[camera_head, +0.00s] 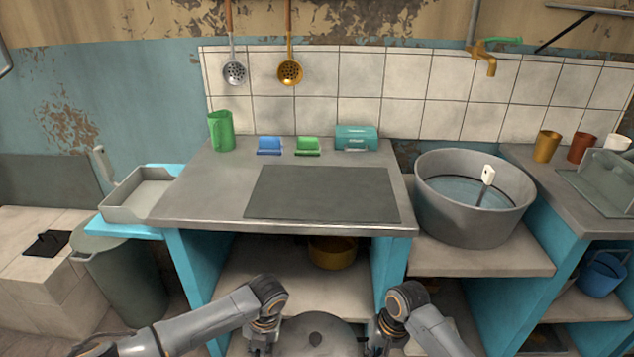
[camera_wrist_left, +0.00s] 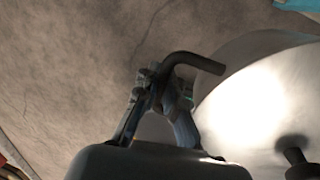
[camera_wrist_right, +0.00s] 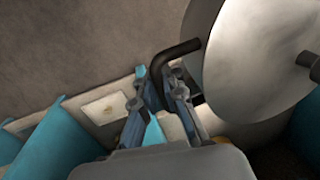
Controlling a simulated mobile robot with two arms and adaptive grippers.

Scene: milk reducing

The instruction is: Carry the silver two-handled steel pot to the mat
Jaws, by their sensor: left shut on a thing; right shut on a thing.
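The silver two-handled steel pot (camera_head: 318,329) shows at the bottom edge of the head view, lidded and partly cut off, between my two grippers. The left wrist view shows its shiny side (camera_wrist_left: 255,105) and a dark bent handle. My left gripper (camera_wrist_left: 165,84) is shut on that handle; in the head view it (camera_head: 262,338) is at the pot's left. My right gripper (camera_wrist_right: 168,82) is shut on the other handle, at the pot's right in the head view. The mat (camera_head: 322,193) is a bare dark grey rectangle on the counter, beyond the pot and higher in the picture.
The counter (camera_head: 205,190) has its front edge between the pot and the mat. A green jug (camera_head: 221,131), blue and green holders and a teal box (camera_head: 357,138) stand behind the mat. A large basin (camera_head: 474,220) is right of it; a grey tray (camera_head: 137,200) is left.

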